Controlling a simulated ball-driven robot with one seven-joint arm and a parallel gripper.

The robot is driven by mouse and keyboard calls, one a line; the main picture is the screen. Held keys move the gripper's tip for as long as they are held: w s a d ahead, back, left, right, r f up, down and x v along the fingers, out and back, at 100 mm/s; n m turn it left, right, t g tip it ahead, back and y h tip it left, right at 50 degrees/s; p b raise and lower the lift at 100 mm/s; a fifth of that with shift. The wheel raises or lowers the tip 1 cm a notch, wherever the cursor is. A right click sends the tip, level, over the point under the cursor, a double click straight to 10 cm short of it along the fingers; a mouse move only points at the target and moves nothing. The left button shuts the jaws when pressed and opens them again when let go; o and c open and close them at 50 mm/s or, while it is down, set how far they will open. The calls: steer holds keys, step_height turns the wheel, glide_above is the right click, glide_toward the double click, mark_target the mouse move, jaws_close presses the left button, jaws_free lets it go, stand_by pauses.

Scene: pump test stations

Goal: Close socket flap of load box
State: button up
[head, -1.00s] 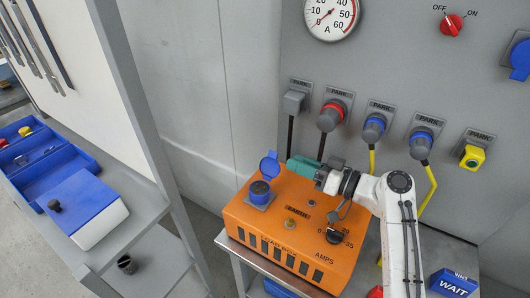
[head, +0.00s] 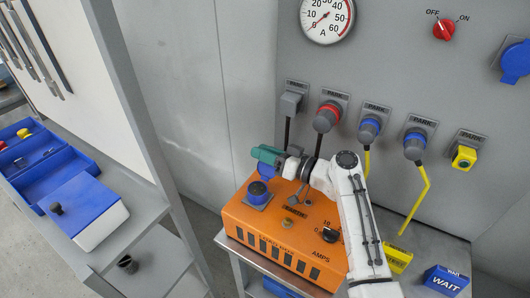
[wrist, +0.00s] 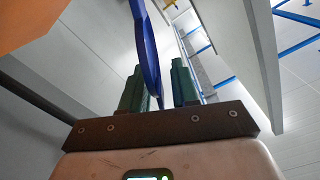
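The orange load box (head: 264,228) stands on a grey cart. Its blue round socket (head: 258,190) is at the back left of the top. The blue socket flap (head: 264,170) stands raised behind the socket, its upper part hidden by my gripper (head: 265,154). In the wrist view the flap (wrist: 150,45) shows nearly edge-on between the two green fingers of my gripper (wrist: 158,88). The fingers are apart, with a clear gap to the right finger; the flap is close to the left one, and I cannot tell whether they touch. An orange corner (wrist: 40,20) shows upper left.
Parked plugs, including a red one (head: 326,117) and a blue one (head: 368,130), hang on the grey panel behind. A blue WAIT sign (head: 446,281) and a yellow block (head: 397,260) are at right. A shelf with blue bins (head: 45,172) stands left.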

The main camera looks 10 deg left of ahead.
jaws_close()
stand_by(1.2)
